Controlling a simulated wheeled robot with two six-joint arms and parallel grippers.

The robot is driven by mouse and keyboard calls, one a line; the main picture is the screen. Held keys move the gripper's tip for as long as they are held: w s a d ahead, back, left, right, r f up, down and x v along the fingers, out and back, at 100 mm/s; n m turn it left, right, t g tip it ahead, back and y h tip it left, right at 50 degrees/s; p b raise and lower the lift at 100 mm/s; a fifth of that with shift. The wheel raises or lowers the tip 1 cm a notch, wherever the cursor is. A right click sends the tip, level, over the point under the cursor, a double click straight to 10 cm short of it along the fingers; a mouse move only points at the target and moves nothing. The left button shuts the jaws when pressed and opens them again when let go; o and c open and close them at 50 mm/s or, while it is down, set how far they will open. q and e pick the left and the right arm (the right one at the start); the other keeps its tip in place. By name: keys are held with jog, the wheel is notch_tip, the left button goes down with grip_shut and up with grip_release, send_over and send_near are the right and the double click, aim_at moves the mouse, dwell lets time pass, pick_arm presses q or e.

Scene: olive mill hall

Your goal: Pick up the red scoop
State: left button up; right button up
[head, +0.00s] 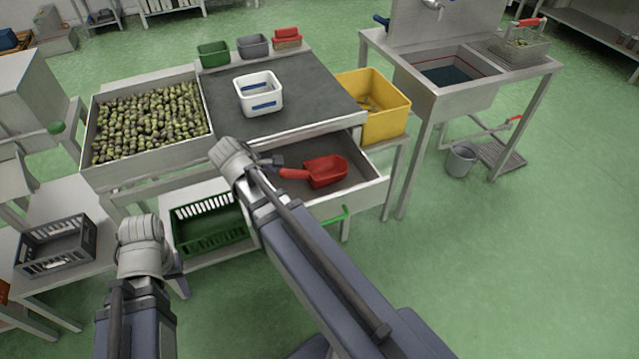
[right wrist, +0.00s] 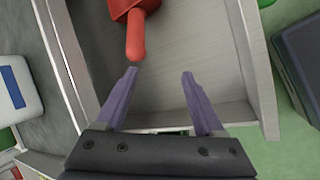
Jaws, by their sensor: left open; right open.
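The red scoop (head: 327,171) lies in the open drawer (head: 364,189) of the work table, its handle pointing left in the head view. In the right wrist view the scoop (right wrist: 136,38) shows at the top, part of its bowl cut off by the frame edge. My right gripper (right wrist: 159,73) is open and empty, its fingertips just short of the handle's end, which lines up nearer the left finger. In the head view my right gripper (head: 272,161) is by the handle, partly hidden by its arm. My left gripper (head: 176,266) is low at the left, mostly hidden by its wrist, away from the scoop.
The drawer walls surround the scoop. On the table stand a white bin (head: 258,95), an olive tray (head: 88,150) and small containers at the back. A yellow bin (head: 391,124) stands right of the table. A green crate (head: 209,230) sits below.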

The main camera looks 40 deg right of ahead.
aim_at(285, 174)
jog(key=shift+n+h, duration=0.5)
jog(key=d, duration=0.1)
jog(key=w+d+f+b, duration=0.1)
jog(key=d, duration=0.2)
jog(key=shift+w+d+f, duration=0.1)
jog(key=shift+w+f, duration=0.05)
jog(key=shift+f, duration=0.2)
jog(key=shift+w+d, duration=0.1)
jog(key=shift+d, duration=0.4)
jog(key=shift+b+x, duration=0.9)
jog(key=shift+b, duration=0.15)
jog(key=b+x, duration=0.2)
jog(key=x, duration=0.1)
jog(key=b+x, duration=0.2)
jog(key=x, duration=0.1)
jog(key=shift+w+d+r, duration=0.2)
jog(key=shift+d, duration=0.05)
pick_arm(q)
notch_tip(285, 174, down, 9)
jog(key=shift+r, duration=0.2)
pick_arm(e)
jog(key=shift+r, duration=0.1)
jog(key=shift+c, duration=0.3)
grip_shut()
